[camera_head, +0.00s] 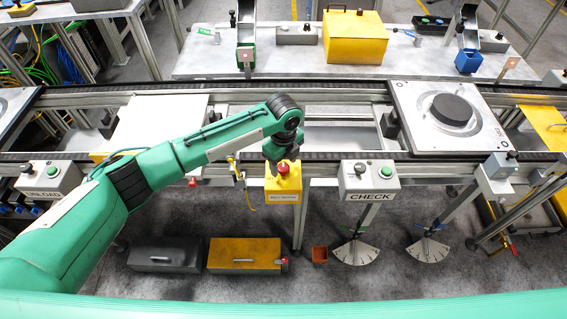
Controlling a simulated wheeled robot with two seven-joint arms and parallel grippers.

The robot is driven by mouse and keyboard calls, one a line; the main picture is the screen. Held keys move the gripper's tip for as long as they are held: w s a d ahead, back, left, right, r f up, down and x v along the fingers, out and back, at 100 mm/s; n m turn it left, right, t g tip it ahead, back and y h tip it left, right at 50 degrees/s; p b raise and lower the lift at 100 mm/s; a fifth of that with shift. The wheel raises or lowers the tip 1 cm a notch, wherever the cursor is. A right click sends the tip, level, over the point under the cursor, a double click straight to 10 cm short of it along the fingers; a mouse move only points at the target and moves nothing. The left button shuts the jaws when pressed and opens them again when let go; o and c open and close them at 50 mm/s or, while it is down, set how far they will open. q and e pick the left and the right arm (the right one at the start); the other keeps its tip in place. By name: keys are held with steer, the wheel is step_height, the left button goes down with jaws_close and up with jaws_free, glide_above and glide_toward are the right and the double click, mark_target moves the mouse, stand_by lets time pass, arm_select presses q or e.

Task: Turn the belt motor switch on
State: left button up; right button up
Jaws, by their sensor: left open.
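A yellow switch box (283,184) with a small white label hangs at the front edge of the conveyor, near the middle of the view. A red knob (283,168) sits on its top. The label is too small to read surely; it looks like the belt motor switch. My left arm reaches in from the left, and my left gripper (277,161) points down just above and beside the red knob. The gripper is open with nothing held; whether a fingertip touches the knob cannot be told. My right gripper is not in view.
A grey CHECK box (369,181) with a green button stands right of the switch, and an UNLOAD box (48,178) at far left. A pallet with a black disc (452,110) sits on the conveyor. Toolboxes (244,256) lie on the floor below.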

mark_target(284, 166)
arm_select(q)
step_height(284, 166, up, 13)
steer(key=b, duration=0.3)
stand_by(0.4)
